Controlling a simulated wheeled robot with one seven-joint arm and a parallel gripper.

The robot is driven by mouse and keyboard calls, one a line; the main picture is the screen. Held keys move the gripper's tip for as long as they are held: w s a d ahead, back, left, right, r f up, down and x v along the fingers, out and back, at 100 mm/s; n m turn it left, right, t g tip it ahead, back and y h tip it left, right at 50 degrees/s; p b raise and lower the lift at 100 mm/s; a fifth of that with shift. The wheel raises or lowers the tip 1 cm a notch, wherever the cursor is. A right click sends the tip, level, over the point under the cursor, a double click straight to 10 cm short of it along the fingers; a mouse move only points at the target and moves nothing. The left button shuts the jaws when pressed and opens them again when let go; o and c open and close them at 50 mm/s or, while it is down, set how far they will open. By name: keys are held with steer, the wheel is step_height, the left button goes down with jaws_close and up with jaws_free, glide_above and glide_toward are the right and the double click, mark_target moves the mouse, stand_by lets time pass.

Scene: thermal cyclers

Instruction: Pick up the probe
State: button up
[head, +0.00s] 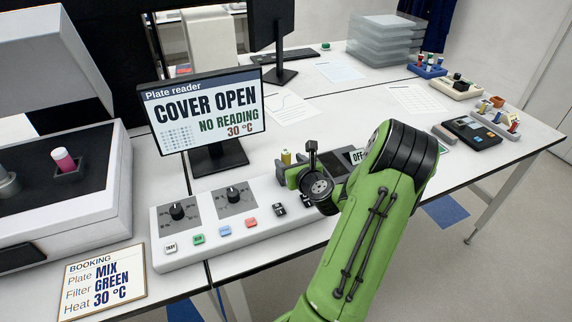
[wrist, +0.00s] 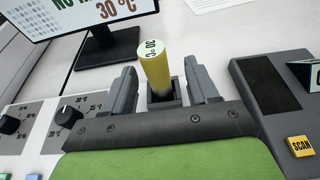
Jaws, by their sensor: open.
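The probe (wrist: 154,66) is a yellow cylinder with a pale top marked 30 °C. In the wrist view it stands upright in a small dark square holder (wrist: 163,99). In the head view only its yellow top (head: 286,157) shows beside my gripper. My gripper (wrist: 160,85) is open, with one finger on each side of the probe and visible gaps between. In the head view my gripper (head: 297,172) is over the right part of the control panel, and my arm hides some of what lies behind it.
The white control panel (head: 250,238) has knobs and coloured buttons. A plate reader screen (head: 209,108) reads COVER OPEN, NO READING, 30 °C. A booking card (head: 103,281) lies at front left. A dark device (head: 472,132) lies at right.

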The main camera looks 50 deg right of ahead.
steer(key=x, duration=0.4)
steer(key=shift+w, duration=0.4)
steer(key=shift+s, duration=0.15)
steer(key=shift+c, duration=0.5)
steer(key=c, duration=1)
